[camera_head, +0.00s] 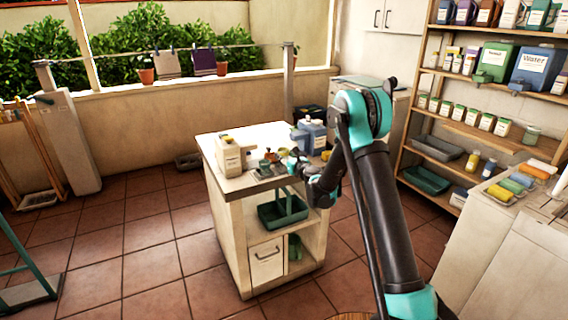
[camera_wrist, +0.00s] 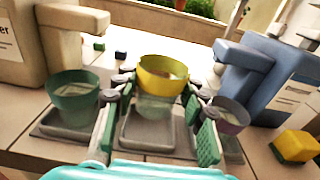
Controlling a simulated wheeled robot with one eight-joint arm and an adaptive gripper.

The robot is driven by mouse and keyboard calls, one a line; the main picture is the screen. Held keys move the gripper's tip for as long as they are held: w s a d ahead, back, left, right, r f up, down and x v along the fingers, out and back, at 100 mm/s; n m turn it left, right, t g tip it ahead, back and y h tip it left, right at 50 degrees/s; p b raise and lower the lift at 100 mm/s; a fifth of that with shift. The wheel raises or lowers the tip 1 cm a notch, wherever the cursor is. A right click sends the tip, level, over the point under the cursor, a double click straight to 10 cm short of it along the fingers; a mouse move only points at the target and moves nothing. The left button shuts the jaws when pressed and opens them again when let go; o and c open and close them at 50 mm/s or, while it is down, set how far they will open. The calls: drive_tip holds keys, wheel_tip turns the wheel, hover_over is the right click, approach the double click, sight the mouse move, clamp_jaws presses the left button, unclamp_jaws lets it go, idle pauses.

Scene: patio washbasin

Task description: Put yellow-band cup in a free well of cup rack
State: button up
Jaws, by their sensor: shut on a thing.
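The yellow-band cup (camera_wrist: 163,86) is upright, with a clear lower body, between the green-padded fingers of my gripper (camera_wrist: 160,97) in the wrist view. My gripper is shut on it. The cup is at the middle grey tray-like well (camera_wrist: 150,140); I cannot tell whether its base touches. A green-band cup (camera_wrist: 75,98) stands in the left grey well (camera_wrist: 62,131), and a purple-rimmed cup (camera_wrist: 228,113) is at the right one. In the head view my gripper (camera_head: 297,166) is over the counter's right part, and the yellow-band cup is too small to tell there.
A beige dispenser (camera_head: 229,154) stands left on the counter (camera_head: 243,184) and a blue dispenser (camera_head: 313,135) at the back right. A yellow-green sponge (camera_wrist: 296,146) lies at right. Two small dark blocks lie behind the green-band cup. Shelves (camera_head: 470,131) stand farther right.

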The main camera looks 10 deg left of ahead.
drive_tip(key=shift+f, duration=1.85)
drive_tip(key=shift+f, duration=0.15)
drive_tip(key=o, duration=1.3)
drive_tip(key=shift+c, duration=0.2)
